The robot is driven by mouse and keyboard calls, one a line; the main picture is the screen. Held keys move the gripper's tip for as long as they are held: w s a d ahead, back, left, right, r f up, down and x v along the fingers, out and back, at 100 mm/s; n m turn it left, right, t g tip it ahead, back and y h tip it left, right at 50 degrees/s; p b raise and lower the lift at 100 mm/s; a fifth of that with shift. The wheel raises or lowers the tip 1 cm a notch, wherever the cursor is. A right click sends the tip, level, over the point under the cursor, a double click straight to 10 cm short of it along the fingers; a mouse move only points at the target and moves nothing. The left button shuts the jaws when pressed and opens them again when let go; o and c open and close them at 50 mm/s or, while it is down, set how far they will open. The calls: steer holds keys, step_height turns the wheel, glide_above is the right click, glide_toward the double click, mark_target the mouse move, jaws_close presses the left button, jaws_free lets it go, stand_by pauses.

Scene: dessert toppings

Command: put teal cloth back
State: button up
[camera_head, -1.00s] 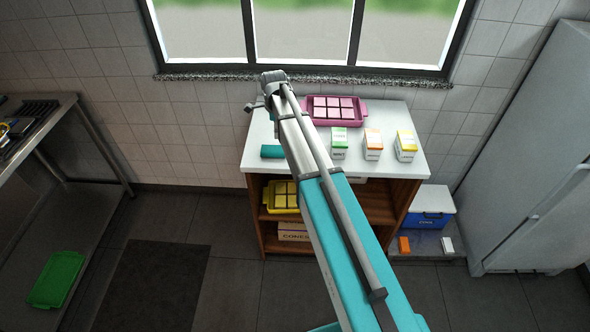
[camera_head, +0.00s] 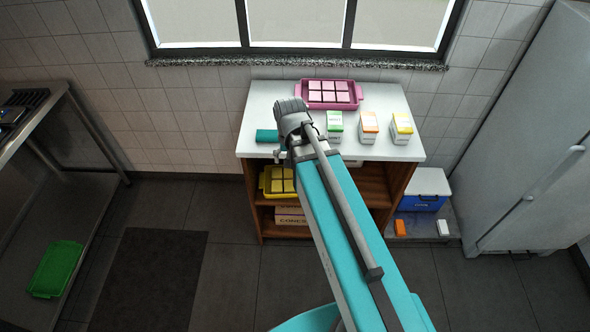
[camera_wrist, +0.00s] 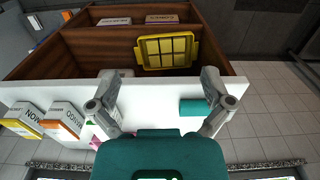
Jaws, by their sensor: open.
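The teal cloth (camera_head: 267,136) lies as a small folded or rolled bundle on the left front part of the white counter top (camera_head: 262,107). In the wrist view the teal cloth (camera_wrist: 194,107) shows beside the right finger, close to the counter's edge. My gripper (camera_wrist: 159,78) is open with nothing between its fingers. In the head view my gripper (camera_head: 282,155) is mostly hidden by my wrist, just right of the cloth. Whether a finger touches the cloth cannot be told.
A pink tray (camera_head: 308,102) of pink blocks stands at the back of the counter, with several cartons (camera_head: 369,127) at the right. A yellow tray (camera_head: 264,182) sits on the shelf below. A blue cooler (camera_head: 428,201) stands right of the cabinet. A green tray (camera_head: 55,270) lies at the left.

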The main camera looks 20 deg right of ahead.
steer(key=s+n, duration=0.3)
steer(key=s, duration=0.1)
steer(key=shift+s, duration=0.1)
stand_by(0.5)
steer(key=c, duration=0.5)
steer(key=shift+d, duration=0.1)
steer(key=shift+c, duration=0.5)
